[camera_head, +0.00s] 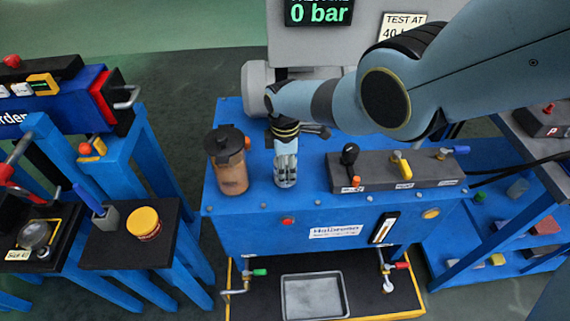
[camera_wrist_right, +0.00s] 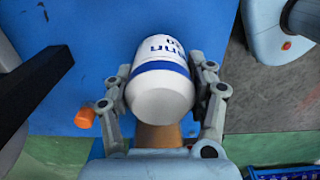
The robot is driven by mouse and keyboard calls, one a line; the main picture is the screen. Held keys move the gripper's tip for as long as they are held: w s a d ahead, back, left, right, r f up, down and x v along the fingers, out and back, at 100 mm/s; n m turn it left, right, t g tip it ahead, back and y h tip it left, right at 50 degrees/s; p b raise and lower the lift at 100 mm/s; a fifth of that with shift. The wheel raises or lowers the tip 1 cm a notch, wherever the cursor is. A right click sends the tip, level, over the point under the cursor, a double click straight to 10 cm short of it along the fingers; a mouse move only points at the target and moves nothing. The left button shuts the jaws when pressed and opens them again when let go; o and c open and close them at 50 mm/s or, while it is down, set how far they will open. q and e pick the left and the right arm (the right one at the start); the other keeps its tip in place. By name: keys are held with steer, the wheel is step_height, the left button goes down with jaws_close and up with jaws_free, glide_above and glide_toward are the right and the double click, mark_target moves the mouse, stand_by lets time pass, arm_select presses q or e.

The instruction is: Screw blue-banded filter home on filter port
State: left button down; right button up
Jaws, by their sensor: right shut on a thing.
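The blue-banded filter (camera_wrist_right: 160,75) is a white cylinder with a blue band and blue lettering. In the right wrist view it sits between the two fingers of my right gripper (camera_wrist_right: 163,88), which is shut on it. In the head view my right gripper (camera_head: 286,165) points down over the blue bench top, right of a brown container with a dark lid (camera_head: 230,172). The filter is mostly hidden by the fingers there. I cannot make out the filter port or whether the filter touches it. My left gripper is not in view.
A grey valve block (camera_head: 390,170) with levers stands just right of my gripper. An orange knob (camera_wrist_right: 84,117) shows beside the filter in the wrist view. A yellow-lidded jar (camera_head: 143,222) stands on a black-topped stand at the left. A grey tray (camera_head: 314,296) lies in front of the bench.

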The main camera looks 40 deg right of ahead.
steer(key=m, duration=0.2)
steer(key=shift+m, duration=0.4)
steer(key=o, duration=1.5)
step_height(320, 180, up, 5)
steer(key=p, duration=0.5)
steer(key=shift+r, duration=0.1)
